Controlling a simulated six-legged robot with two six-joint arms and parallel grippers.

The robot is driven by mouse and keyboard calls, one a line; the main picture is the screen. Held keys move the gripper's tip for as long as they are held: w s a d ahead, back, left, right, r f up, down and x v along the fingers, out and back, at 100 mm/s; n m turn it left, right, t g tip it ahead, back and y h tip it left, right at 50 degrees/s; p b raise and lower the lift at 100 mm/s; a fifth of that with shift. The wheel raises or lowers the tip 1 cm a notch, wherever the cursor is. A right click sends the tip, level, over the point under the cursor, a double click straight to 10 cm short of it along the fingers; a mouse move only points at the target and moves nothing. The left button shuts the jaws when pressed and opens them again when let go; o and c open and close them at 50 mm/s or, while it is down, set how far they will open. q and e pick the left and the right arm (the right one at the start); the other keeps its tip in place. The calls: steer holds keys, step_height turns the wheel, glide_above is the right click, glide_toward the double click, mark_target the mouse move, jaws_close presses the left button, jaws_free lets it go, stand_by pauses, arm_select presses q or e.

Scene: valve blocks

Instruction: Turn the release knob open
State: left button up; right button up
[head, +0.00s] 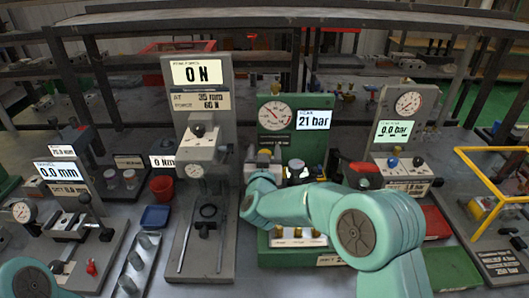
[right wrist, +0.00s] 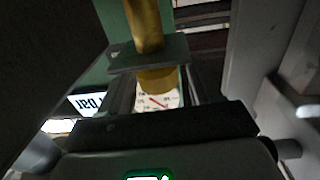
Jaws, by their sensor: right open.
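The green valve station (head: 312,150) stands in the middle of the head view, with a round gauge and a display reading 21 bar. My right gripper (head: 264,160) is at the station's front, left of that knob, partly hidden by my own arm. It is open. The right wrist view shows a brass cylinder (right wrist: 147,28) passing through a grey-green plate (right wrist: 150,54), with the gauge behind. Contact with the jaws cannot be told. My left gripper is out of view.
Another grey gauge station (head: 398,128) reading 0.0 bar stands on the right, with a red-and-black item (head: 362,174) between. A yellow frame (head: 492,185) is at far right. Blue, red and green trays lie around.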

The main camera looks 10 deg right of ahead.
steer(key=c, duration=0.9)
steer(key=m+h, duration=0.1)
steer(key=m+g+h+p, duration=0.1)
steer(key=h, duration=0.1)
steer(key=shift+a+r+h, duration=0.1)
steer(key=shift+r+h, duration=0.1)
steer(key=shift+h, duration=0.1)
steer(key=shift+c, duration=0.2)
steer(key=shift+f+m+g+h, duration=0.15)
steer(key=shift+m+g+h, duration=0.35)
steer(key=shift+m, duration=0.1)
steer(key=o, duration=0.9)
steer(key=shift+o, duration=0.2)
